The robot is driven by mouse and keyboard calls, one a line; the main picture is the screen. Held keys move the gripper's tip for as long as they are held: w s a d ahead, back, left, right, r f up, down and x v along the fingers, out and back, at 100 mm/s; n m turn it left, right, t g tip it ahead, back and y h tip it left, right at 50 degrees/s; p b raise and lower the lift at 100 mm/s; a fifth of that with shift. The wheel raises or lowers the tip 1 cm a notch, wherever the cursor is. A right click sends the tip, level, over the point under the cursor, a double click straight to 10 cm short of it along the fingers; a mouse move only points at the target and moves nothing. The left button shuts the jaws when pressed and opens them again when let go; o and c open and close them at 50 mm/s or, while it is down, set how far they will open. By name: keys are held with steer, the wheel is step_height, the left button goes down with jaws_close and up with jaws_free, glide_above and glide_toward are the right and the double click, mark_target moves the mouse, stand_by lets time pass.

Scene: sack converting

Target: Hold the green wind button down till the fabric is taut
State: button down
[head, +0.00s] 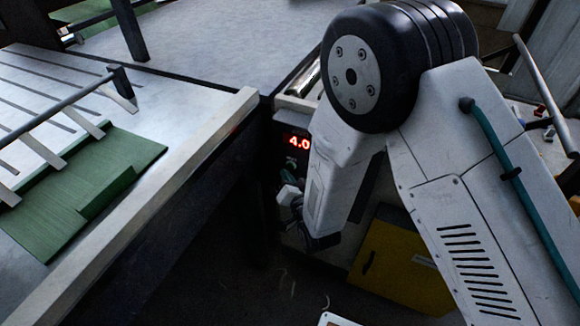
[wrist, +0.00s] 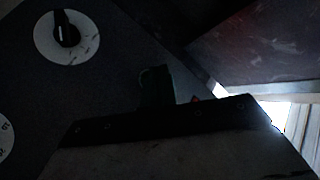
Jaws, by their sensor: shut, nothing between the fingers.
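A dark green block-like part (wrist: 157,84), probably the green wind button, stands on a dark control panel (wrist: 105,100) in the wrist view. The front edge of my gripper (wrist: 180,122) covers its lower part. I cannot tell whether they touch or whether the button is pressed. In the head view my gripper (head: 318,238) points down in front of the machine's panel, mostly hidden by my own arm. It is shut and holds nothing.
A red display (head: 299,142) on the machine reads 4.0. A white dial with a black pointer (wrist: 67,38) sits up left of the green part. A yellow panel (head: 400,265) is low at right. The pale table edge (head: 165,195) runs left of my arm.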

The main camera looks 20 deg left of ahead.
steer(key=shift+w, duration=0.1)
stand_by(0.5)
steer(key=shift+w, duration=0.3)
steer(key=shift+w, duration=0.45)
stand_by(2.4)
steer(key=shift+s, duration=0.1)
stand_by(2.4)
steer(key=shift+s, duration=0.75)
steer(key=shift+s, duration=2.5)
